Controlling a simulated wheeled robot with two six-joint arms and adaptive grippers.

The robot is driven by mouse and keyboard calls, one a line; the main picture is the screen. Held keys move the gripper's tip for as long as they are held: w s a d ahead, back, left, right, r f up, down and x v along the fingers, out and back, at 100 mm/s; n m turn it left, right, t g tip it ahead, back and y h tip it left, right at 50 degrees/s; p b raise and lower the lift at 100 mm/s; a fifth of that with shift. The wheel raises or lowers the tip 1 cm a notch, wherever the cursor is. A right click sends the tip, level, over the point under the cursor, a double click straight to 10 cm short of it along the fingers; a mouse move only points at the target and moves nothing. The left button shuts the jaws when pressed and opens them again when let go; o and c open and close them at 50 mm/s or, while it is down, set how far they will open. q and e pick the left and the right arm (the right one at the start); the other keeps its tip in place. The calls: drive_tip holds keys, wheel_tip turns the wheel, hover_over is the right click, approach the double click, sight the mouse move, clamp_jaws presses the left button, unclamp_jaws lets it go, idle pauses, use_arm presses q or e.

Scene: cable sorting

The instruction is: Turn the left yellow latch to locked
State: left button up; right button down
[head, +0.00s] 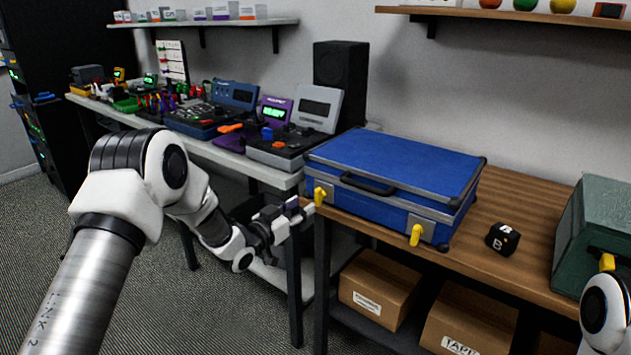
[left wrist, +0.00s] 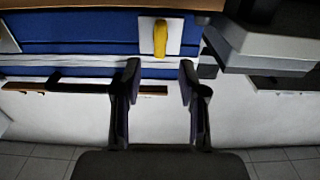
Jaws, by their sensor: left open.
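A blue case (head: 395,165) lies closed on the wooden bench, with a dark handle (head: 367,184) on its front between two yellow latches. The left yellow latch (head: 319,195) is at the front left corner. It also shows in the left wrist view as a yellow tab (left wrist: 160,38) on a pale plate, its long side up and down in that picture. My left gripper (head: 299,209) is just left of this latch in the head view. In the left wrist view its fingertips (left wrist: 160,70) are apart, with nothing between them, and the latch shows beyond the gap. My right gripper is out of view.
The right yellow latch (head: 416,234) is on the same case front. Cardboard boxes (head: 376,290) sit below. A grey bench (head: 255,170) with electronic devices lies left.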

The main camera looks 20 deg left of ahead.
sight(315, 197)
use_arm(q)
drive_tip(key=x, duration=0.6)
drive_tip(key=shift+w+f, duration=0.2)
drive_tip(key=shift+w, duration=0.1)
drive_tip(key=shift+d, duration=0.1)
clamp_jaws()
